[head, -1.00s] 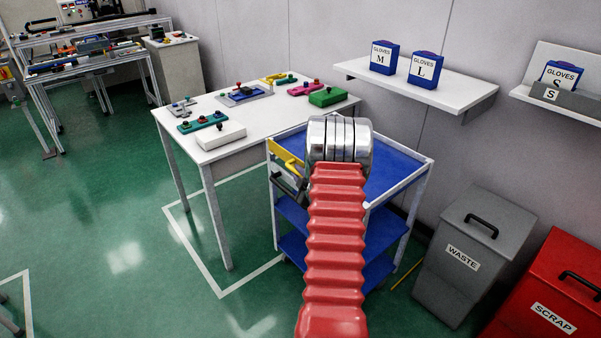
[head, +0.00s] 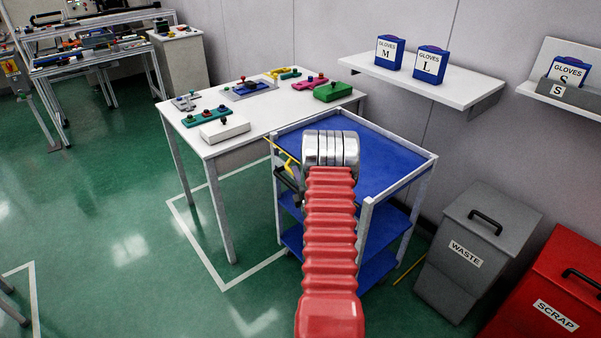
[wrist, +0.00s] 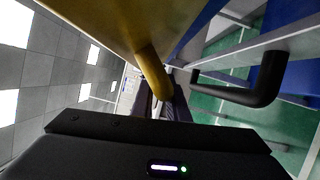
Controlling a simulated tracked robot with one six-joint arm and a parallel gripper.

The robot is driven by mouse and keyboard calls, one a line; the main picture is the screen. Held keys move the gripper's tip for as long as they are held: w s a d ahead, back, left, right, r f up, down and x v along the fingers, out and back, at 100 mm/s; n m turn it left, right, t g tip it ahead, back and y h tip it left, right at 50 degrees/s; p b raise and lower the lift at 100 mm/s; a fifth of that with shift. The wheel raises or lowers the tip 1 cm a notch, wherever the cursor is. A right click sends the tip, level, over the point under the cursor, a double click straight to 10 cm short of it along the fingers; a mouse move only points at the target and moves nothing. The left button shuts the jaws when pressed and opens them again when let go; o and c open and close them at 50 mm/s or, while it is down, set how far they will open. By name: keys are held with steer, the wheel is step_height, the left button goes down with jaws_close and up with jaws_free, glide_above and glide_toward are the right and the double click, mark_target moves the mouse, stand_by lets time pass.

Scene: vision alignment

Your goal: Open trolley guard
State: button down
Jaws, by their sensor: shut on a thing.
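The trolley (head: 375,150) is a white frame with blue shelves, standing beside the white table. Its yellow guard (head: 281,150) shows at the left end of the trolley, thin and almost edge-on in the head view. In the wrist view the guard (wrist: 120,22) is a wide yellow panel above, with a yellow bar handle (wrist: 150,68) coming down from it. My gripper (wrist: 160,106) is shut on this handle. In the head view my gripper (head: 290,183) is dark, small and partly hidden by my red and silver arm.
A black handle (wrist: 262,88) is close on the right in the wrist view. The white table (head: 240,105) with several coloured parts stands left of the trolley. A grey waste bin (head: 470,250) and red scrap bin (head: 550,290) stand right. Green floor at left is clear.

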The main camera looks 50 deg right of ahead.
steer(key=shift+w+a+f+n+t+y, duration=0.15)
steer(key=shift+f+n+t, duration=0.45)
steer(key=shift+n, duration=0.85)
steer(key=shift+s+d+f+n+t+y, duration=0.1)
steer(key=shift+f+n+t, duration=0.5)
steer(key=shift+n, duration=0.9)
steer(key=shift+w+a+f+n+t+y, duration=0.15)
steer(key=shift+f+n+t, duration=0.45)
steer(key=shift+n, duration=0.85)
steer(key=shift+s+d, duration=0.1)
steer(key=c, duration=1.7)
jaws_free()
steer(key=shift+d, duration=0.1)
steer(key=shift+r, duration=0.15)
step_height(320, 180, up, 9)
steer(key=shift+f, duration=0.15)
steer(key=o, duration=0.5)
steer(key=shift+r, duration=0.7)
